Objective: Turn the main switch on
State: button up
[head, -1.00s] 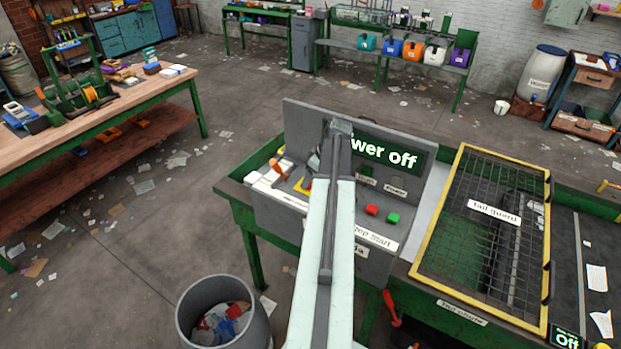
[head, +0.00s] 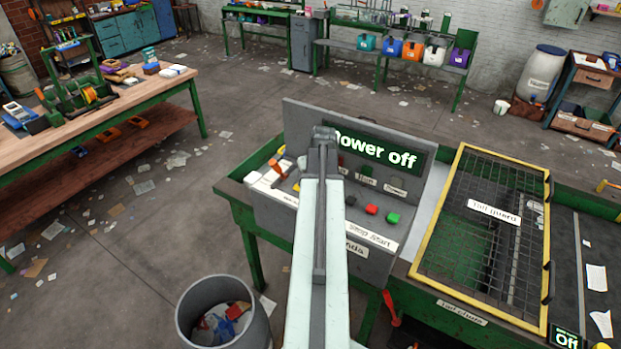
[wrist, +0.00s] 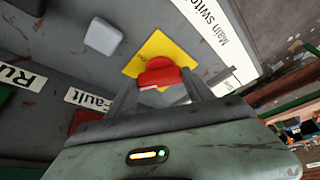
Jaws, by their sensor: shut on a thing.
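The main switch is a red knob (wrist: 158,70) on a yellow plate (wrist: 182,44), beside a white label reading "Main switch" (wrist: 225,40) in the wrist view. My gripper (wrist: 162,86) has a finger on either side of the red knob and is shut on it. The green sign (head: 378,152) on the grey control console (head: 430,185) reads "Power off".
A red button (head: 371,209) and a green button (head: 392,218) sit right of my arm on the console. The yellow-framed tail guard (head: 455,207) lies to the right. A grey bin (head: 188,318) stands in front.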

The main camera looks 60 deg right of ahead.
jog(key=m, duration=0.2)
jog(key=m+g+h, duration=0.1)
jog(key=m, duration=0.2)
jog(key=shift+w+a+m+g+h, duration=0.15)
jog(key=shift+m+g+h, duration=0.15)
jog(key=m+g, duration=0.2)
jog(key=m, duration=0.3)
jog(key=shift+w+a, duration=0.1)
jog(key=shift+m, duration=0.3)
jog(key=o, duration=1.4)
jog(key=shift+c, duration=0.2)
jog(key=p+v, duration=0.7)
jog(key=v, duration=0.1)
